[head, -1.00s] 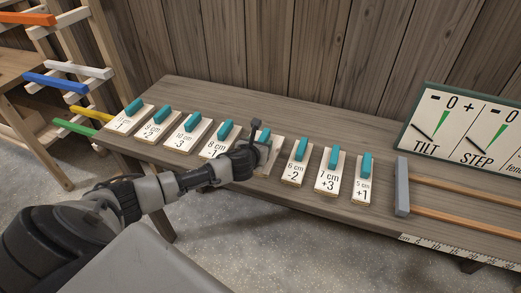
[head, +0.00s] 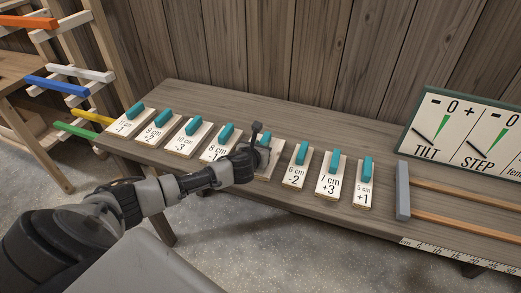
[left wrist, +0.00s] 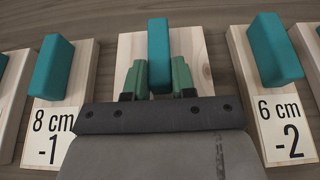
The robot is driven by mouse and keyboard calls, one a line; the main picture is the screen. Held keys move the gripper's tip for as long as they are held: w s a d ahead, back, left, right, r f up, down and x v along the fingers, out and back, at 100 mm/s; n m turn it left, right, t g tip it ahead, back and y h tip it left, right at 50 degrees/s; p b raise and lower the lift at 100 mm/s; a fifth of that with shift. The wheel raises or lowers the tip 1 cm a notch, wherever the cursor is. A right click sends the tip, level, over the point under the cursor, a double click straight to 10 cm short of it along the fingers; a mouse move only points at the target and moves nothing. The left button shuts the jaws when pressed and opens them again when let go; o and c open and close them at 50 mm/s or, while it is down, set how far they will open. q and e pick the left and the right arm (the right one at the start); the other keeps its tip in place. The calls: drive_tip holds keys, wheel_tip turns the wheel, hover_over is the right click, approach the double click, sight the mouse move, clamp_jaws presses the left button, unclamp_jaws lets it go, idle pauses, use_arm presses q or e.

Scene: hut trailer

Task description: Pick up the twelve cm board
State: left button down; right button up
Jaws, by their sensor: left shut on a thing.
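A pale wooden board (head: 269,166) with a teal handle stands in the row between the 8 cm board (head: 218,146) and the 6 cm board (head: 296,168). My left gripper (head: 262,141) is at this board. In the left wrist view its green fingers (left wrist: 158,78) are shut on the teal handle (left wrist: 158,45), one on each side. The bare wood of the held board (left wrist: 198,58) shows around them. The gripper hides its label, so I cannot read its length. I cannot tell whether it is raised off the bench. My right gripper is not in view.
The boards stand on a long wooden bench (head: 290,112) against a plank wall. Neighbouring boards stand close on both sides, including the 7 cm board (head: 330,178) and 5 cm board (head: 363,188). A grey block with rails (head: 402,190) and a TILT/STEP panel (head: 470,120) are at right.

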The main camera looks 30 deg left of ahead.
use_arm(q)
wheel_tip(320, 180, up, 4)
drive_tip(key=shift+f, duration=0.1)
drive_tip(key=s+d+r, duration=0.1)
drive_tip(key=d+r, duration=0.2)
drive_tip(key=d, duration=0.3)
drive_tip(key=d+r+b, duration=0.1)
drive_tip(key=d+r, duration=0.3)
drive_tip(key=d, duration=0.1)
drive_tip(key=shift+s+d, duration=0.35)
